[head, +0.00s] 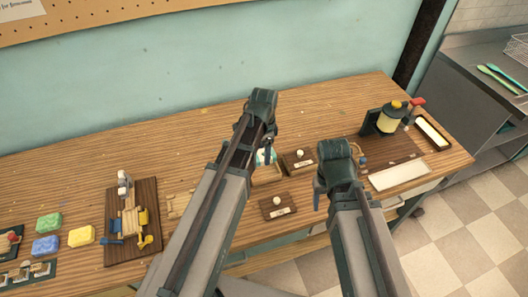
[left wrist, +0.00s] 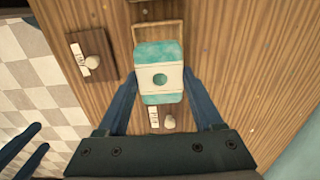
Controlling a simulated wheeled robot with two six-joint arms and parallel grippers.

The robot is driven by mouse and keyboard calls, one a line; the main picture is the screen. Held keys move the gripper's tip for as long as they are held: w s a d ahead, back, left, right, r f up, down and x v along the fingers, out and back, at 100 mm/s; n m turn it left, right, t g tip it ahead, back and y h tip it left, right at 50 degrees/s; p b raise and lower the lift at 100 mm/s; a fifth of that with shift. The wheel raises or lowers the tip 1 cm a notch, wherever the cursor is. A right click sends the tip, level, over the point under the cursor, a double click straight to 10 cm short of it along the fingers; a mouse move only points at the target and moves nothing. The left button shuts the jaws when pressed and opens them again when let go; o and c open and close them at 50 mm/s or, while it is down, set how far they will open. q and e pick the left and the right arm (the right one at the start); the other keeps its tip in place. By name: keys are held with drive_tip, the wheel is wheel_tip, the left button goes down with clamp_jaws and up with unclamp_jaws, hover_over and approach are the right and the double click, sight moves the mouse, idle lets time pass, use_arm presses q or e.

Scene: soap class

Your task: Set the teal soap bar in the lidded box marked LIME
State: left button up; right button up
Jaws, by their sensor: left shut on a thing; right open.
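The teal soap bar (left wrist: 172,52), with a pale band and a round teal spot, is between the fingers of my left gripper (left wrist: 159,82). In the head view the bar (head: 262,157) is partly hidden by my left gripper (head: 264,150), which is shut on it. A light wooden rim (head: 268,180) shows beneath it; I cannot tell the gap. Two dark wooden lids with pale knobs and small labels lie nearby, one at the right (head: 301,165) and one in front (head: 277,213). The labels are too small to read. My right gripper (head: 319,193) is open and empty.
Green (head: 49,222), blue (head: 45,246) and yellow (head: 81,236) soaps lie at the left, beside a dark board (head: 119,191) with a wooden device. At the right stand a green machine (head: 385,120) and a white slab (head: 399,175). The table's back middle is clear.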

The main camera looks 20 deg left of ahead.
use_arm(q)
drive_tip(key=shift+f, duration=0.1)
wheel_tip(320, 180, down, 6)
drive_tip(key=b, duration=0.5)
drive_tip(key=shift+b, duration=0.4)
drive_tip(key=shift+f+b, duration=0.35)
drive_tip(key=shift+b, duration=0.2)
idle(1.3)
drive_tip(key=o, duration=1.5)
drive_tip(key=shift+r, duration=0.15)
drive_tip(key=shift+r+p, duration=2.9)
drive_tip(key=shift+p, duration=0.15)
